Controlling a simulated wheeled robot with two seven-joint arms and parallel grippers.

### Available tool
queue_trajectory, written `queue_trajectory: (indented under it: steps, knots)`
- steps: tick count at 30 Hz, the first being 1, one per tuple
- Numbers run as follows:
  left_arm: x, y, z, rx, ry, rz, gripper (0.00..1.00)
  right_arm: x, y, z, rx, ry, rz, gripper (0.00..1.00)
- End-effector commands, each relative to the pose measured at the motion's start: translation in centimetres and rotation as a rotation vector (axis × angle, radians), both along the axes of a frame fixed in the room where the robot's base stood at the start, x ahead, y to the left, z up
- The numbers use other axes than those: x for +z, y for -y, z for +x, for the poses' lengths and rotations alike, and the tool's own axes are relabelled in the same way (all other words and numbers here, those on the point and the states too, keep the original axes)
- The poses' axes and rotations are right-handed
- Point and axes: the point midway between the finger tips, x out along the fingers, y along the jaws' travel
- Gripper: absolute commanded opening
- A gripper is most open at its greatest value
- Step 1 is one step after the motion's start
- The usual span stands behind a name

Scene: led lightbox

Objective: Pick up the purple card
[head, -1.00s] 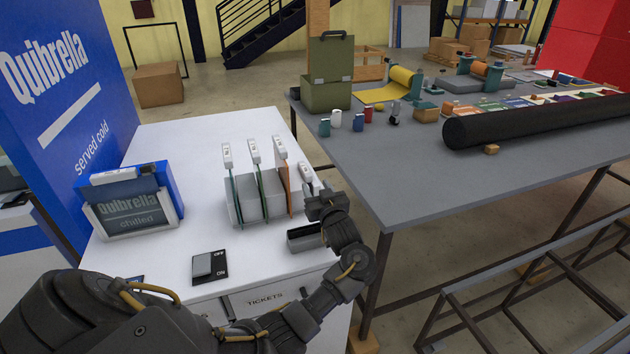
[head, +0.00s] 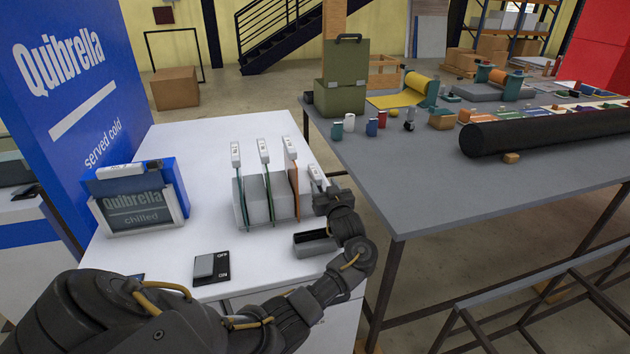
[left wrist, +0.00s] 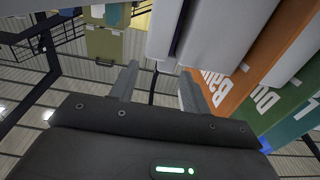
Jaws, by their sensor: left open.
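Several cards with white tagged tops stand in a grey slotted rack (head: 253,200) on the white counter. An orange card (head: 296,190) stands left of my left gripper (head: 326,198). The rightmost white tag (head: 316,174) is right beside the gripper; the card under it is hidden in the head view. In the left wrist view, a thin dark purple edge, likely the purple card (left wrist: 181,28), shows between pale blocks just beyond the fingertips. The left gripper (left wrist: 160,80) is open, with no card seen between its fingers. The right gripper is not in view.
Orange (left wrist: 240,65) and green lettered cards stand close to the right of the fingers. An open dark box (head: 315,243) sits below the gripper. A switch (head: 211,267) and a Quibrella display (head: 137,212) are on the counter. A grey table (head: 440,190) stands to the right.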

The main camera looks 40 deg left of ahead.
Motion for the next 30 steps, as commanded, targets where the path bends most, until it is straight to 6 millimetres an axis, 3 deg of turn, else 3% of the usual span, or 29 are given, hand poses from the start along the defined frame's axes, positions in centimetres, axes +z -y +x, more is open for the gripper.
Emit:
queue_trajectory:
  steps: [5,15,23,30]
  knots:
    - [0.1,-0.5,0.2,0.000,0.000,0.001,0.47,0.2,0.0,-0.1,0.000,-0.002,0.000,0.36]
    - [0.1,-4.4,2.2,0.000,-0.002,0.001,0.47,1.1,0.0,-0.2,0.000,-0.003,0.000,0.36]
    - [0.0,-4.8,2.4,0.000,-0.001,-0.001,0.47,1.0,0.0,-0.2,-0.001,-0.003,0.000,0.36]
    - [0.0,-4.7,2.4,0.000,-0.001,-0.001,0.20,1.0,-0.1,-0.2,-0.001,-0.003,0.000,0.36]
